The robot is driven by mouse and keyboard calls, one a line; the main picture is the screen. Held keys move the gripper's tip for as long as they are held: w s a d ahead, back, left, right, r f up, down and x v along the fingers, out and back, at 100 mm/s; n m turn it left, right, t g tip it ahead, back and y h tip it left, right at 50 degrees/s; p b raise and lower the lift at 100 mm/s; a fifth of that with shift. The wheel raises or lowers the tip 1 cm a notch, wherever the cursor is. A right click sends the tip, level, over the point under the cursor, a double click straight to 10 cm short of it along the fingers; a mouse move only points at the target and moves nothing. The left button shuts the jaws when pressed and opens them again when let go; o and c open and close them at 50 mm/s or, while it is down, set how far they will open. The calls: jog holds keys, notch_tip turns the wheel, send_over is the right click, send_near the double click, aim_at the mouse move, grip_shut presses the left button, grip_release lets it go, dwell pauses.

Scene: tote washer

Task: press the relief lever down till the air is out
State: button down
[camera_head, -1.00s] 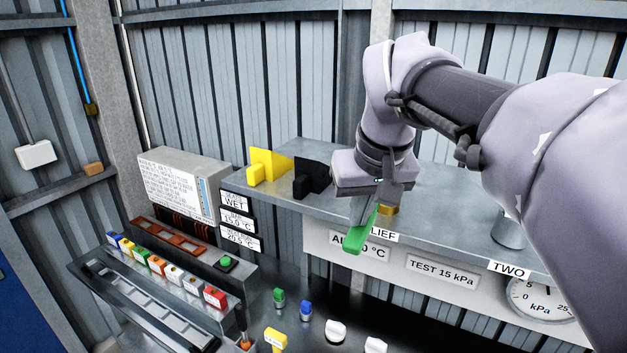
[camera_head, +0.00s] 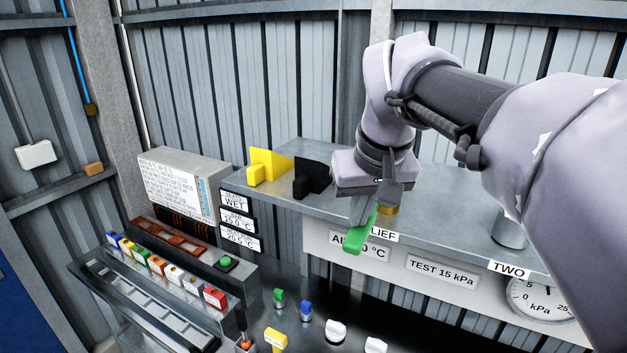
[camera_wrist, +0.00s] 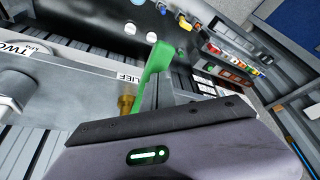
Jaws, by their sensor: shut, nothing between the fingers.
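The green relief lever (camera_head: 358,240) slants down over the front edge of the metal bench, beside a brass fitting (camera_head: 388,210) and a partly covered "RELIEF" label (camera_head: 384,235). My gripper (camera_head: 364,210) is shut and empty at the lever's upper part, pointing down. In the wrist view the lever (camera_wrist: 150,72) runs right alongside the shut fingers (camera_wrist: 168,88), with its broad end beyond them. I cannot tell whether they touch. The brass fitting (camera_wrist: 126,104) is left of the lever there. The gauge (camera_head: 543,300) is partly cut off, and its needle is hard to read.
Yellow (camera_head: 268,168) and black (camera_head: 312,178) blocks stand on the bench left of my gripper. Several coloured knobs stand below the bench front. A grey cylinder (camera_head: 510,232) stands on the bench at right.

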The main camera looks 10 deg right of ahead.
dwell(0.3)
jog(key=shift+f+b, duration=3.25)
jog(key=shift+f, duration=0.75)
jog(key=shift+r, duration=0.1)
dwell(0.5)
